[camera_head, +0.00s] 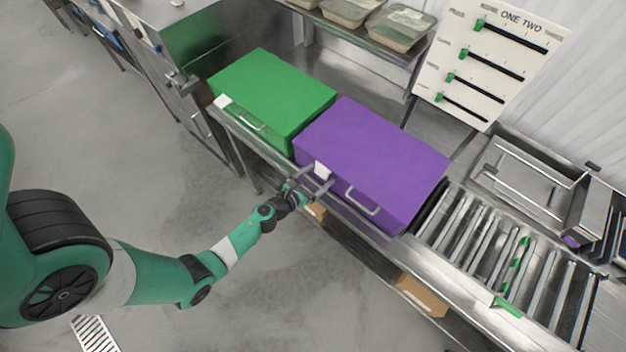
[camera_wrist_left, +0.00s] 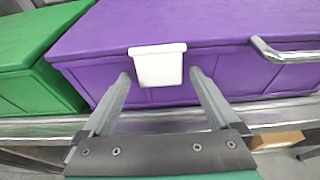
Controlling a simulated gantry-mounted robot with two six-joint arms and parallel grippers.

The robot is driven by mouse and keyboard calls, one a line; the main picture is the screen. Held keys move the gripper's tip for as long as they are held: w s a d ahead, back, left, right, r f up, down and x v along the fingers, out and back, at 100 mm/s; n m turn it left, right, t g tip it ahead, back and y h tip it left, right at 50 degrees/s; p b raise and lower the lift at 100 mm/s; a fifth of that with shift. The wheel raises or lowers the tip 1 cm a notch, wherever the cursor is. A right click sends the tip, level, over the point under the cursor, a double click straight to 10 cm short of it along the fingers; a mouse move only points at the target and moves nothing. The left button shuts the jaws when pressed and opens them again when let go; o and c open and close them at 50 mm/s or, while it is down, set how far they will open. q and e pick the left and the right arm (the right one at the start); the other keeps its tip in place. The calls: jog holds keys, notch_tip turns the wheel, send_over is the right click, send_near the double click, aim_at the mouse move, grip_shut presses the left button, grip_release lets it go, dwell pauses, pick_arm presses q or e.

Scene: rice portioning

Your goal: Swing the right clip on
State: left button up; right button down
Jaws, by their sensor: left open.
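The purple box (camera_head: 385,155) has a closed lid, with a white clip (camera_head: 322,169) at its front edge, left of a metal handle (camera_head: 362,203). In the left wrist view the white clip (camera_wrist_left: 158,65) hangs over the front of the purple box (camera_wrist_left: 225,32). My left gripper (camera_head: 316,182) is open in front of this clip. In the left wrist view its fingertips (camera_wrist_left: 160,77) point at the box, one on each side of the clip with gaps. Whether they touch the box front, I cannot tell. My right gripper is not in view.
A green box (camera_head: 275,90) with its own white clip (camera_head: 222,101) stands left of the purple one. A roller conveyor (camera_head: 480,235) lies to the right. A panel with sliders (camera_head: 490,60) stands behind. Brown cartons (camera_head: 422,296) sit below the counter. The floor in front is clear.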

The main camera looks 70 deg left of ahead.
pick_arm(q)
jog(key=shift+c, duration=0.2)
jog(key=c, duration=0.6)
jog(key=shift+w+a+f, duration=0.1)
jog(key=shift+w+a, duration=0.05)
jog(key=shift+w, duration=0.15)
jog(key=o, duration=0.6)
jog(key=shift+o, duration=0.2)
